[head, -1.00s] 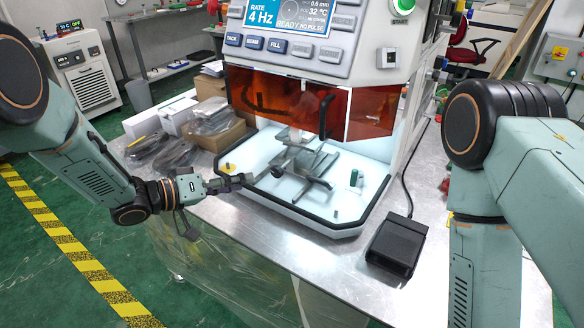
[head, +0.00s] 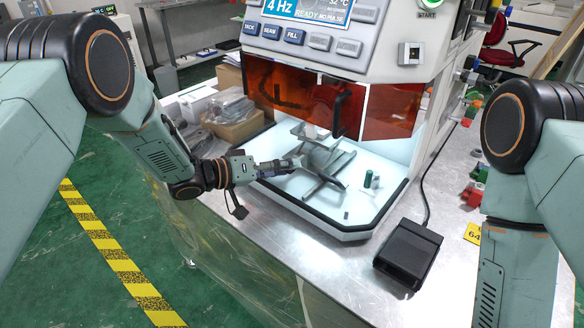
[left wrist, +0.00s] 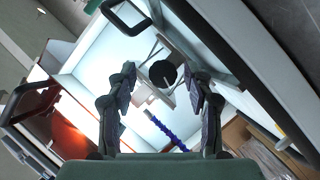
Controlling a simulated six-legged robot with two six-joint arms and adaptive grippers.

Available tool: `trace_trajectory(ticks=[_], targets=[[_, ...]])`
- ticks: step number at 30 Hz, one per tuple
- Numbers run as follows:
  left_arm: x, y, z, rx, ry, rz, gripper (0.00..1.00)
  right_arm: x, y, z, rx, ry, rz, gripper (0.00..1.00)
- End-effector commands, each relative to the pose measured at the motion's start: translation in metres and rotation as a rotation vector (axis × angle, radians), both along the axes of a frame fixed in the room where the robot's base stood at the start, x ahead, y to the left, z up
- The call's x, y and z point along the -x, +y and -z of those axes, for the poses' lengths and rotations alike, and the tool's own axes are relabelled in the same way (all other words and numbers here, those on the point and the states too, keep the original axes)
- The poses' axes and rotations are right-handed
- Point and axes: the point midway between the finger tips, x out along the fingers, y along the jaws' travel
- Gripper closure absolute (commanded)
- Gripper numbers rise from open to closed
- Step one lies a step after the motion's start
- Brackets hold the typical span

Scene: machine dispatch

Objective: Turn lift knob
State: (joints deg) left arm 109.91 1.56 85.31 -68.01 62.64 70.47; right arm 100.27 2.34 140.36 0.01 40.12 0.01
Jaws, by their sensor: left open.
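The lift knob is a round black knob (left wrist: 162,73) on the lift stand inside the machine's bright work bay. In the left wrist view it sits between and beyond the fingertips of my left gripper (left wrist: 160,88), with a gap visible on both sides. My left gripper is open and empty. In the head view my left gripper (head: 298,163) reaches over the front left edge of the bay to the metal lift stand (head: 326,160); the knob is hidden or too small to tell there. My right arm shows at the right, but its gripper is out of view.
The machine's orange shield (head: 305,98) hangs above the bay, and its dark rim (head: 290,205) runs along the front. Small green cylinders (head: 368,179) stand in the bay. A black foot pedal (head: 408,254) is on the bench at right; boxes (head: 232,125) are at left.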

Motion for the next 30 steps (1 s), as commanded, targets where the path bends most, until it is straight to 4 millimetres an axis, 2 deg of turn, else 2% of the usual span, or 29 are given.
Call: trace_trajectory(ticks=[6,15,30], targets=[[-0.011,-0.017,0.006,0.001,0.0,-0.001,0.48,-0.001,0.0,0.003,0.0,-0.001,0.0,0.6],[-0.014,-0.021,0.007,0.001,0.001,-0.003,0.48,0.0,0.0,0.003,0.0,0.0,-0.001,0.6],[-0.014,-0.021,0.007,0.001,0.002,-0.004,0.9,0.0,0.0,0.003,0.0,0.001,-0.001,0.6]])
